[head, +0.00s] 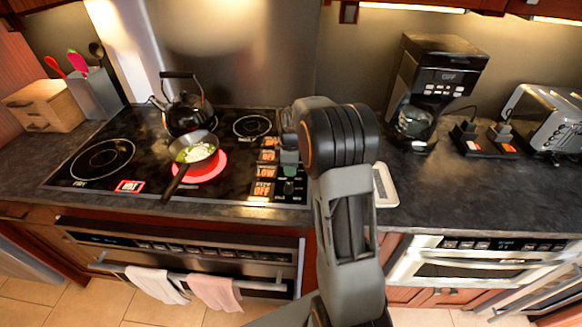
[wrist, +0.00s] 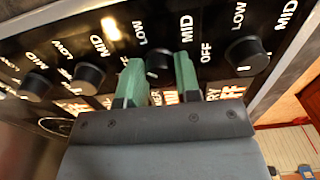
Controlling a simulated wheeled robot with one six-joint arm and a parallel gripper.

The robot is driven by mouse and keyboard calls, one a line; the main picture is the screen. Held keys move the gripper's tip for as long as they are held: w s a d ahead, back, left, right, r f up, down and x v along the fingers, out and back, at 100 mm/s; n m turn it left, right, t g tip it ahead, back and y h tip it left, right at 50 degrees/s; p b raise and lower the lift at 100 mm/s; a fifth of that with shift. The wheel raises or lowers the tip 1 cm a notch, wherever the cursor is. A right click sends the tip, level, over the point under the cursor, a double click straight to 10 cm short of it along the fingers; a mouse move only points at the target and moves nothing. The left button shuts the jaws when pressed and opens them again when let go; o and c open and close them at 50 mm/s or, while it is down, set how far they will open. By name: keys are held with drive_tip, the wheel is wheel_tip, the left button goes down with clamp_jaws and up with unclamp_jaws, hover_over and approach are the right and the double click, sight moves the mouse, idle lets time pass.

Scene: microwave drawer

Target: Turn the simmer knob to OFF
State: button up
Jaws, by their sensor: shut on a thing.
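The simmer knob (wrist: 157,62) is a round black knob on the stove's black control panel. In the wrist view it sits between the two green fingers of my gripper (wrist: 159,68), which is shut on it. LOW, MID and OFF are printed around the knobs. The label below this knob is mostly covered by my gripper; only its last letters show. In the head view my arm hides the knob. The lit display (head: 265,172) beside the knobs reads LOW in one row, and OFF in the bottom row, marked FRY.
Other black knobs stand to the left (wrist: 88,77) and right (wrist: 246,57), close to my fingers. A pan (head: 194,147) with food sits on a glowing red burner (head: 203,170). A black kettle (head: 183,112) stands behind it. A coffee maker (head: 435,80) is right of my arm.

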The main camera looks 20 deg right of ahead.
drive_tip(key=n, duration=0.4)
drive_tip(key=shift+n, duration=2.5)
drive_tip(key=o, duration=0.9)
wheel_tip(320, 180, up, 14)
drive_tip(key=shift+f+b, duration=0.1)
drive_tip(key=shift+b, duration=0.25)
